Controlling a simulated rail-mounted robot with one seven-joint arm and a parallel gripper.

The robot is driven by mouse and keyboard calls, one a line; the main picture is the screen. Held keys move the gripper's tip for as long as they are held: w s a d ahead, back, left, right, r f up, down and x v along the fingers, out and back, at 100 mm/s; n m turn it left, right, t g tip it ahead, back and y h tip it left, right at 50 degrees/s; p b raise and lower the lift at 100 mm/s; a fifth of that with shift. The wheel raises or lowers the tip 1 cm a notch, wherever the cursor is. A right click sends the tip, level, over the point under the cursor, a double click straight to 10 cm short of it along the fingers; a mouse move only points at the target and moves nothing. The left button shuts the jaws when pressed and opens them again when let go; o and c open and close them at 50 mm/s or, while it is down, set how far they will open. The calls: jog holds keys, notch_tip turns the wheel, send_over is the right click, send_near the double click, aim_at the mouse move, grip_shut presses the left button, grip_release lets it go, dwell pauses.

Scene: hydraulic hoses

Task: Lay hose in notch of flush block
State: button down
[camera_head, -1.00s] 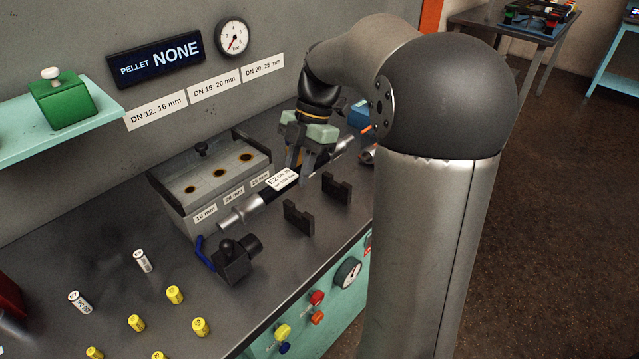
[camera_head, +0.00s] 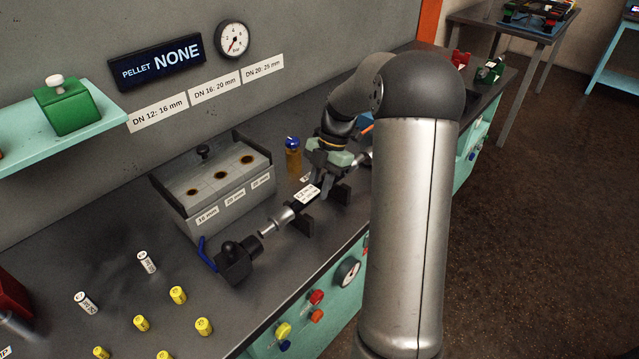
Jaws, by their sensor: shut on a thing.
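The hose (camera_head: 295,207) is a dark tube with a white label and silver metal end fittings. My gripper (camera_head: 318,178) is shut on it near its middle. The hose runs from lower left to upper right, over or in two small black upright blocks (camera_head: 306,224) with notches. I cannot tell whether it rests in the notches or hangs just above them. The near silver fitting points at a black device (camera_head: 235,262) with a blue loop, close to its nozzle. The hose's far part is partly hidden by my gripper and arm.
A grey box (camera_head: 213,190) with three holes stands behind the hose. An amber bottle (camera_head: 293,156) with a blue cap stands by the wall. Several yellow pellets (camera_head: 178,295) and white cylinders (camera_head: 147,261) lie at the front left.

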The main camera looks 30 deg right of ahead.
jog(key=shift+f+b, duration=0.5)
jog(key=shift+f, duration=0.05)
jog(key=c, duration=1.2)
grip_release()
jog(key=shift+o, duration=0.2)
